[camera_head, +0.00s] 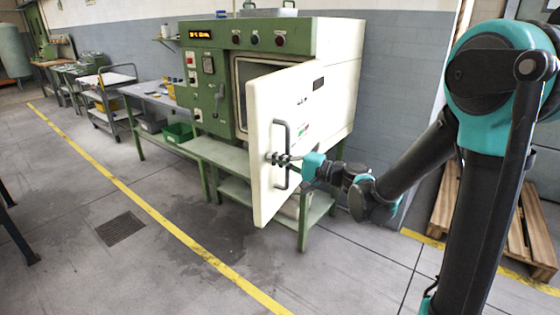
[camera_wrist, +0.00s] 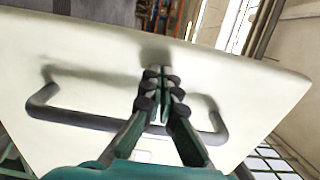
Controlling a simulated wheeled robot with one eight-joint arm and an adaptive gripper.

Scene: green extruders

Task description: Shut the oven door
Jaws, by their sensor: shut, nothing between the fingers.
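The oven (camera_head: 262,75) is a green and cream cabinet on a green stand in the head view. Its white door (camera_head: 262,190) stands open, swung out toward me, and part of the oven's opening shows behind it. A dark bar handle (camera_head: 284,130) is fixed on the door's outer face; the handle (camera_wrist: 72,117) also crosses the wrist view. My gripper (camera_head: 274,158) is at the door's outer face by the handle. In the wrist view my gripper (camera_wrist: 161,74) has its fingers together, pointing at the white door panel (camera_wrist: 240,75). Whether the tips touch the panel I cannot tell.
A green workbench (camera_head: 160,105) and a trolley (camera_head: 108,85) stand left of the oven. The floor in front of the oven, with a yellow line (camera_head: 160,219), is clear.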

